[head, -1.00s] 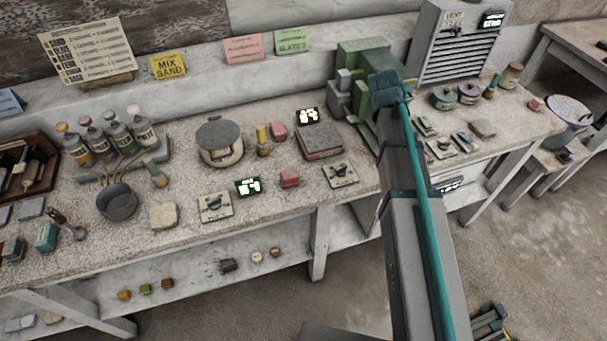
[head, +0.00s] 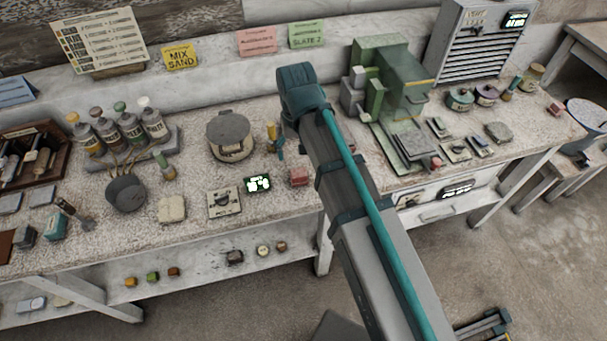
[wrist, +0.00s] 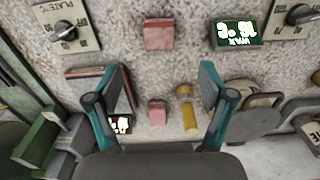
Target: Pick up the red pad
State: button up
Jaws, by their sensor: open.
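Two small red pads lie on the stone bench. The front one (head: 299,177) sits right of the lit display; it also shows at the top of the wrist view (wrist: 158,34). The other, pinker pad (wrist: 157,112) shows between my fingers lower in the wrist view; my arm hides it in the head view. I cannot tell which one the task means. My gripper (wrist: 162,70) is open and empty, fingers spread above the bench, touching neither pad as far as I can see.
A red-edged slab (wrist: 85,73) and a small display (wrist: 120,125) lie near the left finger. A round lidded pot (head: 231,137) and WAX display (wrist: 235,34) are nearby. A green press (head: 385,80) stands right.

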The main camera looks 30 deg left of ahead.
aim_at(298, 171)
jog(key=shift+w+f+p, duration=0.1)
jog(key=shift+f+p, duration=1.4)
jog(key=shift+f, duration=3.55)
jog(key=c, duration=1.2)
jog(key=shift+r, duration=0.2)
jog(key=shift+r+b, duration=0.5)
jog(key=s+d+r+b, duration=0.1)
jog(key=s+d+r, duration=0.2)
jog(key=r, duration=0.1)
jog(key=s+d+r+b, duration=0.2)
jog(key=s+d+r, duration=0.1)
jog(key=s+d+r+b, duration=0.1)
jog(key=s+d+r, duration=0.2)
jog(key=s+r, duration=0.1)
jog(key=shift+d+r, duration=0.35)
jog(key=shift+d, duration=0.05)
